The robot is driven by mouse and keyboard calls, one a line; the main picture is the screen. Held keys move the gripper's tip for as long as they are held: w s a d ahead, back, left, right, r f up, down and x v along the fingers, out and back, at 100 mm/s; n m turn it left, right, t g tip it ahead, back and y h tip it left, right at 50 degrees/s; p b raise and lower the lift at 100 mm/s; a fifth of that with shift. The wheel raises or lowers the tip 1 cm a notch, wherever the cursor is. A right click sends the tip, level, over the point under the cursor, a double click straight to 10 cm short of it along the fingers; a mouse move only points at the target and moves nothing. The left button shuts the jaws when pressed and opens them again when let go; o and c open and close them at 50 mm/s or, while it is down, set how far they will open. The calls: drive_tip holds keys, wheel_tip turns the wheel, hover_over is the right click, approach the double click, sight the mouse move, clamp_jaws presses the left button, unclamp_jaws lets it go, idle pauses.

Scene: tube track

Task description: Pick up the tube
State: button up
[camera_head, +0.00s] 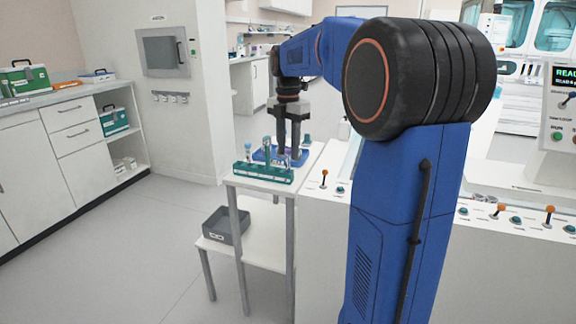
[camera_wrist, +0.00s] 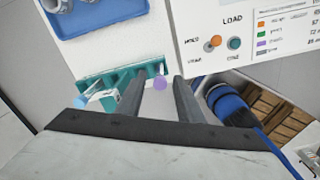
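A green rack (camera_head: 263,173) stands on the small white table. It also shows in the wrist view (camera_wrist: 122,76). A tube with a purple cap (camera_wrist: 160,84) shows between the fingertips of my gripper (camera_wrist: 161,80) in the wrist view, with a gap on both sides. My gripper (camera_head: 288,152) points down over the table, by the right part of the rack in the head view. It is open. Other tubes stand in the rack, one of them tall (camera_head: 268,152). The lower part of the purple-capped tube is hard to make out.
A blue tray (camera_head: 262,154) lies just behind the rack; it also shows in the wrist view (camera_wrist: 118,12). A grey bin (camera_head: 222,227) sits on the shelf below. The floor at left is clear.

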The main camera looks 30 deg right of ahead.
drive_tip(key=shift+f, duration=1.2)
drive_tip(key=c, duration=0.8)
wheel_tip(320, 180, up, 10)
drive_tip(key=shift+r, duration=0.1)
drive_tip(key=shift+f, duration=4.75)
